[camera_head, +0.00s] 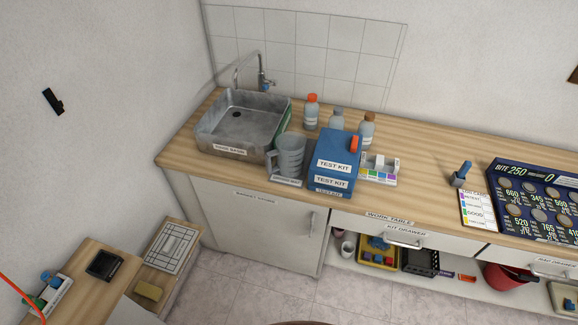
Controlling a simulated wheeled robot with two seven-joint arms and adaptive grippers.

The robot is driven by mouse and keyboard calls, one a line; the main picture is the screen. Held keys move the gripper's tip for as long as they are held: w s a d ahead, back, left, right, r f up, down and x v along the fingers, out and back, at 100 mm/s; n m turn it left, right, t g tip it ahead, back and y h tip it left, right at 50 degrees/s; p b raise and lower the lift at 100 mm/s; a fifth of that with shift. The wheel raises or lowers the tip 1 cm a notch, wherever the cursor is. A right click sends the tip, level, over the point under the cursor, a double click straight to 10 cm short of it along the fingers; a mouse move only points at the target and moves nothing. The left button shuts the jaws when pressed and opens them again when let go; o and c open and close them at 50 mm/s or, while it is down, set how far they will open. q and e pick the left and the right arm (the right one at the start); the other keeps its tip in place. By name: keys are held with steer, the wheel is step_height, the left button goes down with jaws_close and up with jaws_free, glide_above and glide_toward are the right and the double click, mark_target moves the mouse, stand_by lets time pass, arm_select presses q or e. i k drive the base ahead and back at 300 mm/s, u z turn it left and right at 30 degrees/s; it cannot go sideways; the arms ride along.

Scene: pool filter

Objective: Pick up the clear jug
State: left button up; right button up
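The clear jug (290,157) is a translucent grey measuring jug with a handle on its left side. It stands upright on the wooden worktop, between the metal sink and the blue test kit box. A small label (286,181) lies at its front by the worktop edge. Neither of my grippers shows in the head view.
The metal sink (240,152) with a tap (262,80) is left of the jug. The blue test kit box (334,162) stands close on its right. Several bottles (311,112) stand behind. A comparator block (379,168) and dark display board (538,202) are further right.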

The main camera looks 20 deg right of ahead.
mark_target(285, 158)
steer(key=u, duration=0.2)
steer(key=k, duration=0.3)
steer(key=z, duration=0.85)
steer(key=i, duration=1)
steer(key=u, duration=0.65)
